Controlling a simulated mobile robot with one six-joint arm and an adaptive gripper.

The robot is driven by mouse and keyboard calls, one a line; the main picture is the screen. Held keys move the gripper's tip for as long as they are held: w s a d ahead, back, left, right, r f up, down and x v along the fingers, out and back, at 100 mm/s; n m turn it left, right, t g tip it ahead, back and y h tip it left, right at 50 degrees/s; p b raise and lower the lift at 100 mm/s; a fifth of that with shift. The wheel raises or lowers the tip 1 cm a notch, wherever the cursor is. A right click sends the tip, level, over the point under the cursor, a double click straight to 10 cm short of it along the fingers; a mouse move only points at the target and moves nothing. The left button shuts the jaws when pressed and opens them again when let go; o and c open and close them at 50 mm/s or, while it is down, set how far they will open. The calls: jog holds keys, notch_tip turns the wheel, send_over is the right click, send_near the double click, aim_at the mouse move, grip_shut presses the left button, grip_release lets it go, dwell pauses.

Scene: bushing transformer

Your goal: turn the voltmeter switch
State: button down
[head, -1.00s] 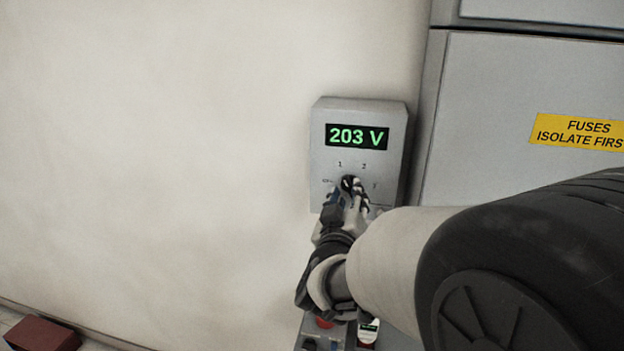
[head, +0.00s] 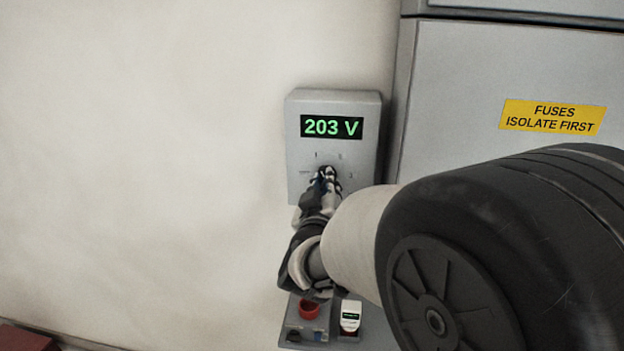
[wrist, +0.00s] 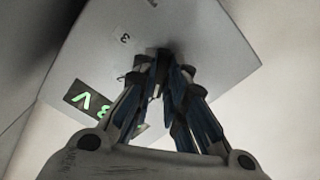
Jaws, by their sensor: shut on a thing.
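The voltmeter (head: 300,160) is a grey box on the pale wall, with a green display (head: 331,127) reading 203 V. Position marks sit below the display around the switch. My gripper (head: 326,173) is at the middle of the box front, shut on the switch knob, which is mostly hidden behind the fingers in the head view. In the wrist view my gripper (wrist: 172,75) reaches the voltmeter face (wrist: 205,35), its fingers closed around the dark switch knob (wrist: 165,52). A "3" mark shows beside it, and the fingers partly cover the display (wrist: 90,100).
A grey cabinet (head: 480,70) with a yellow "FUSES ISOLATE FIRST" label (head: 552,117) stands right of the voltmeter. Below my gripper is a shelf with a red round item (head: 309,309) and a small white device (head: 350,316). The wall at left is clear.

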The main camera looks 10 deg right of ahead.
jog(key=shift+m+b, duration=0.4)
jog(key=shift+b, duration=0.05)
jog(key=m+b, duration=0.8)
jog(key=m, duration=0.3)
jog(key=shift+a+b, duration=0.1)
jog(key=shift+b, duration=0.2)
dwell(0.3)
jog(key=c, duration=1.6)
grip_release()
